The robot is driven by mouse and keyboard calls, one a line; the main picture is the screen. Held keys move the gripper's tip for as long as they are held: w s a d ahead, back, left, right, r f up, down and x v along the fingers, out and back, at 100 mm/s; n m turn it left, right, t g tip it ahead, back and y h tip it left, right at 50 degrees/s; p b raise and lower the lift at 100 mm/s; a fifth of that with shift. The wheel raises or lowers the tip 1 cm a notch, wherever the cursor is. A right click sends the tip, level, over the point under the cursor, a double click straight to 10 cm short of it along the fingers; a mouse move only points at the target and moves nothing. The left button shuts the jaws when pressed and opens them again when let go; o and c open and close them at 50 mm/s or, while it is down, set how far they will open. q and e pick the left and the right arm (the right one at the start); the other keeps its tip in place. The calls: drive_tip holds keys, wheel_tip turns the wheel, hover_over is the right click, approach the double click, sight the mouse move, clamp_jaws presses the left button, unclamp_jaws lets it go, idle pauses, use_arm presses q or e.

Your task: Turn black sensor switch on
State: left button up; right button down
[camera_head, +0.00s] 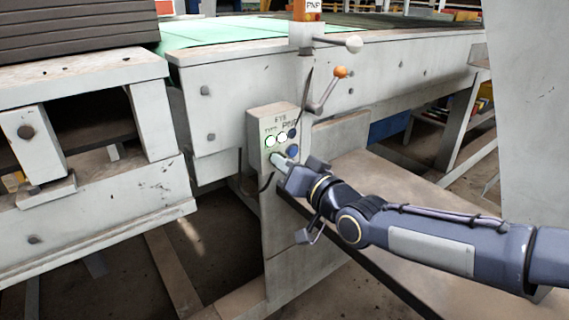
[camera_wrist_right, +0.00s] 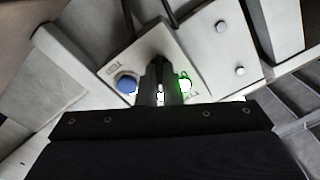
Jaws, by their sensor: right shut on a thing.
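A grey control box (camera_head: 258,128) with small buttons and a label stands at the front of the machine in the head view. My right gripper (camera_head: 277,160) reaches it from the right, its fingertips at the lower left of the box face. In the right wrist view the gripper (camera_wrist_right: 159,75) is shut, with its narrow fingers between a blue button (camera_wrist_right: 126,84) and a green-lit button (camera_wrist_right: 185,85). It is shut on what appears to be the black sensor switch, which the fingers mostly hide. The switch's setting cannot be told. My left gripper is out of view.
A lever with an orange knob (camera_head: 340,72) and one with a white knob (camera_head: 353,43) stick out above the box. A pale machine frame (camera_head: 225,90) lies behind, and a ledge (camera_head: 365,180) runs to the right. A dark gap opens at lower left.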

drive_tip(key=c, duration=1.6)
unclamp_jaws()
drive_tip(key=p+v, duration=0.2)
drive_tip(key=v, duration=0.5)
drive_tip(key=shift+s+d, duration=0.25)
drive_tip(key=shift+s, duration=0.05)
drive_tip(key=shift+f, duration=0.1)
